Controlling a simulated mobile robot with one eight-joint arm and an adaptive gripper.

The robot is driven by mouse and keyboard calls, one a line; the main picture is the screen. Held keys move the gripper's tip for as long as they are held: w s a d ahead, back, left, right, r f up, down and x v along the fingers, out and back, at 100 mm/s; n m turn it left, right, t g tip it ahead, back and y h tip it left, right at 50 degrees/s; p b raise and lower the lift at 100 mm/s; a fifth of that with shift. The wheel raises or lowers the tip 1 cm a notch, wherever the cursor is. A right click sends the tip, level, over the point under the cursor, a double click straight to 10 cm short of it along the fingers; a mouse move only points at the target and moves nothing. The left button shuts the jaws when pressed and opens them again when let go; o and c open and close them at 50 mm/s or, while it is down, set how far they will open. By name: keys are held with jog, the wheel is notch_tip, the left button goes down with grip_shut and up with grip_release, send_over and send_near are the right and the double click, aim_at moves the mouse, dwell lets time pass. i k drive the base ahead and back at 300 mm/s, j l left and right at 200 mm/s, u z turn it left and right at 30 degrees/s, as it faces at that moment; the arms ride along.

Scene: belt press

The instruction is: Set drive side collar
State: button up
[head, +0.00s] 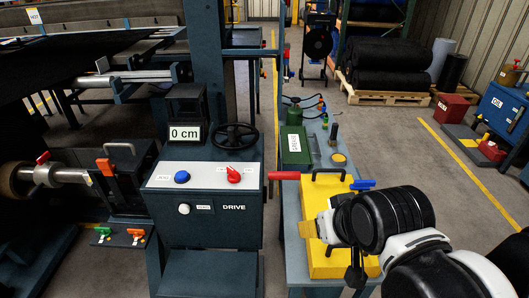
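A metal collar (46,175) with a small red lever (43,157) on top sits around a steel shaft (74,175) at the far left. The shaft runs into a dark block with an orange-red handle (105,167), left of the panel marked DRIVE (234,207). My gripper (338,240) is at the lower right, over the yellow case (327,200), well to the right of the collar. My wrist hides much of it, so I cannot tell its opening or whether it touches the case.
A grey bench (292,240) stands under the case. Floor at right (420,150) is clear.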

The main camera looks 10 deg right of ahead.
aim_at(42, 174)
jog(key=u, duration=1.55)
